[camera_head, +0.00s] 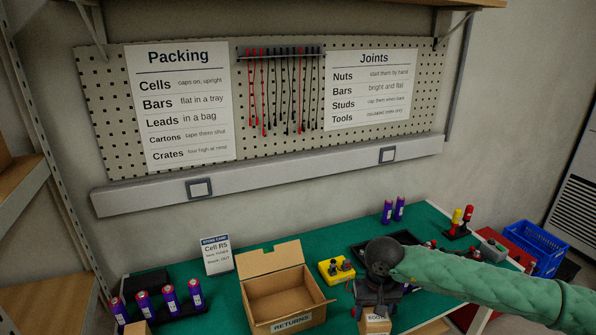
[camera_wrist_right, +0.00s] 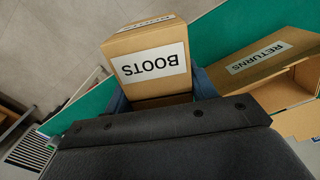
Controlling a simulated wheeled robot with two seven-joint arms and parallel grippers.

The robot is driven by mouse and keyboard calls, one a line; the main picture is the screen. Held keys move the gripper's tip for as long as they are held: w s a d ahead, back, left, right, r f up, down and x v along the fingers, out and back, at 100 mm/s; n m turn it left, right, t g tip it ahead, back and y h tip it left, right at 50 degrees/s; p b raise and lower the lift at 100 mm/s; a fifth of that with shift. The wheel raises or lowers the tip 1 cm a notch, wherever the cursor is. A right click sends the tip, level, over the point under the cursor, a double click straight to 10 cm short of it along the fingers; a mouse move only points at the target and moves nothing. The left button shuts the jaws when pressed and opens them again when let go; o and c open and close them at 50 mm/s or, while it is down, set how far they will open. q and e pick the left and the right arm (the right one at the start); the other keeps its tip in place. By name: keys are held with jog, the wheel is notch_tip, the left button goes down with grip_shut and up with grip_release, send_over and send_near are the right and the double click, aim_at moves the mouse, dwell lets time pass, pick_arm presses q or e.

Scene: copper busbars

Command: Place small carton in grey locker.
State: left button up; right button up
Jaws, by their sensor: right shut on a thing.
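A small brown carton (camera_head: 375,324) with a white BOOTS label is at the bottom of the head view. It also shows in the right wrist view (camera_wrist_right: 150,62), its label upside down. My right gripper (camera_head: 375,298) is shut on the carton, with fingers at its two sides. The carton is at the table's near edge in the head view; I cannot tell its height. No thing I can name for sure as the grey locker shows; a pale louvred cabinet (camera_head: 575,190) stands at the right edge. My left gripper is not in view.
An open RETURNS box (camera_head: 290,323) stands on the green table (camera_head: 330,235) left of the gripper. A yellow device (camera_head: 336,269), purple cells (camera_head: 168,297) in a holder and a dark tray lie around. A blue crate (camera_head: 537,247) is at right.

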jog(key=shift+w+r, duration=0.1)
jog(key=shift+r, duration=0.05)
jog(key=shift+w+a+r, duration=0.2)
jog(key=shift+w+r, duration=0.85)
jog(key=shift+r, duration=0.15)
jog(key=w+d+f+m, duration=0.2)
jog(key=w+d+m, duration=0.2)
jog(key=w, duration=0.5)
jog(key=m+p, duration=0.5)
jog(key=m, duration=0.5)
send_over(342, 296)
notch_tip(342, 296, down, 10)
notch_tip(342, 296, down, 4)
jog(key=p, duration=0.2)
jog(key=shift+w+r+p, duration=0.1)
jog(key=shift+r+p, duration=0.05)
jog(key=shift+p, duration=0.2)
jog(key=shift+f, duration=0.4)
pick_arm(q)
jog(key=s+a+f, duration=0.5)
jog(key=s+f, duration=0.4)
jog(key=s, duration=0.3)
